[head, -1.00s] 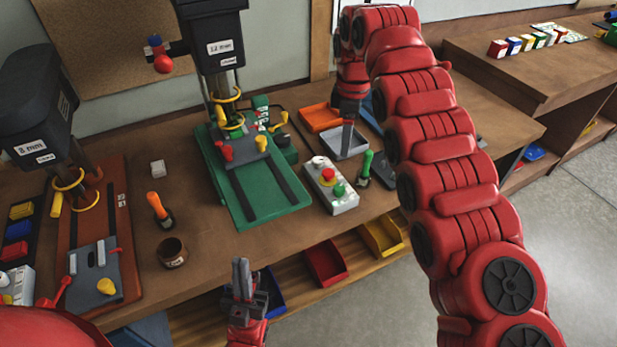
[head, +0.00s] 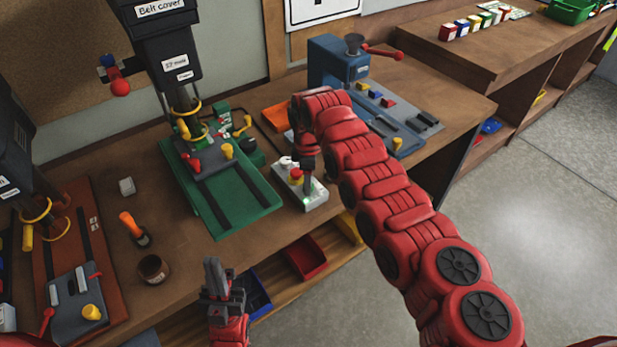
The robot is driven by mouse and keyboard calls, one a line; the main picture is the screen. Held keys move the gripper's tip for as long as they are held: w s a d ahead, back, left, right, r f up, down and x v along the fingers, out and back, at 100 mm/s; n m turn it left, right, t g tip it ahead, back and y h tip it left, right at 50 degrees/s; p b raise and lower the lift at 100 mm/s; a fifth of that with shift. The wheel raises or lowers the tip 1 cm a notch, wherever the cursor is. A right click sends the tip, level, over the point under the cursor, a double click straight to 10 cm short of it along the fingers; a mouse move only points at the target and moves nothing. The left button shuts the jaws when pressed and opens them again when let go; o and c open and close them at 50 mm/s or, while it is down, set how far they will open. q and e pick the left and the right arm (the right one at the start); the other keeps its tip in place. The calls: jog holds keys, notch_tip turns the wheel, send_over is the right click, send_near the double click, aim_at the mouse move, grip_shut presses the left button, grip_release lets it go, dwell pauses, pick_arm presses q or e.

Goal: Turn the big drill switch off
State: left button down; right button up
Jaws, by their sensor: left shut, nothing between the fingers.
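The big drill (head: 165,50) stands at the back on a green base (head: 232,195), with yellow rings on its column. A pale grey control box (head: 312,201) sits on the bench to the right of that base. My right gripper (head: 307,186) points down at the box, close to the red button. Its fingers are small and partly hidden, and I cannot tell contact. My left gripper (head: 213,265) is shut and empty in front of the bench's front edge.
A smaller drill with an orange-brown base (head: 65,260) stands at the left. An orange-handled tool (head: 131,226) and a brown cup (head: 153,269) lie between the drills. A blue machine (head: 338,62) stands behind my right arm. Coloured bins, including a red one (head: 305,259), sit below the bench.

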jog(key=shift+f, duration=1)
jog(key=shift+c, duration=0.4)
jog(key=shift+w, duration=0.1)
grip_shut()
